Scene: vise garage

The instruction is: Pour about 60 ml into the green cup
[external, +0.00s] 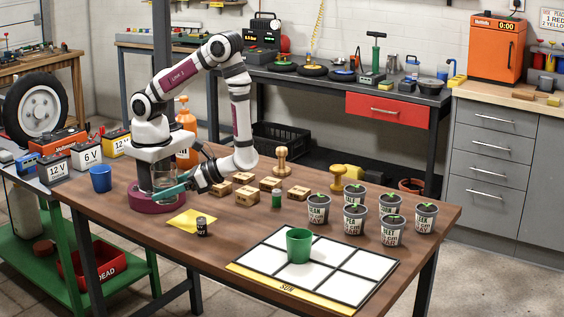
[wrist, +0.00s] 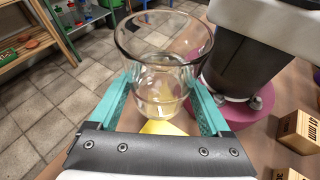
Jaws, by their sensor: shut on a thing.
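The green cup (external: 298,245) stands upright on a white gridded board (external: 345,262) with a yellow edge marked SUN. Its inside is not clear to see. My gripper (external: 176,189) is at the left of the table, close to my base and far from the green cup. Its teal fingers are shut on a clear glass beaker (wrist: 163,45), which also shows faintly in the external view (external: 163,181). In the wrist view the beaker sits between the fingers, its wide rim open. Something clear seems to lie low in it; the amount is hard to tell.
A blue cup (external: 100,178) stands left of my base. A yellow sheet (external: 190,222) with a small dark jar (external: 202,228) lies in front. Wooden blocks (external: 246,195), a small green cylinder (external: 276,200) and several seedling pots (external: 355,219) stand behind the board.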

